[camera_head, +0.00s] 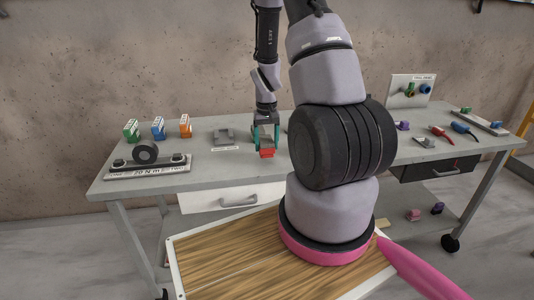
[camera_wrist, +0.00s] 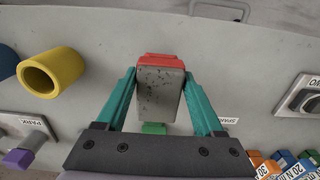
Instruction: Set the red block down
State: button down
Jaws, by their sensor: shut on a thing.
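My gripper (camera_head: 265,135) is over the front middle of the grey table (camera_head: 230,165), pointing down. Its teal fingers are shut on the red block (camera_head: 267,153). In the wrist view the red block (camera_wrist: 160,59) shows as a red strip at the far end of a grey, speckled face between the fingers (camera_wrist: 160,85). A small green piece (camera_wrist: 154,128) shows below that face, near the palm. I cannot tell whether the block touches the tabletop. A label, partly hidden by a finger, lies beside the gripper in the wrist view.
Green (camera_head: 131,130), blue (camera_head: 158,128) and orange (camera_head: 185,125) boxes stand at the back left. A black roller (camera_head: 145,152) on a labelled plate is at front left. A grey bracket (camera_head: 224,136) lies left of the gripper. The wrist view shows a yellow ring (camera_wrist: 52,72).

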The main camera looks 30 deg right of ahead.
aim_at(266, 152)
jog(key=shift+f, duration=1.75)
jog(key=shift+f, duration=0.1)
grip_release()
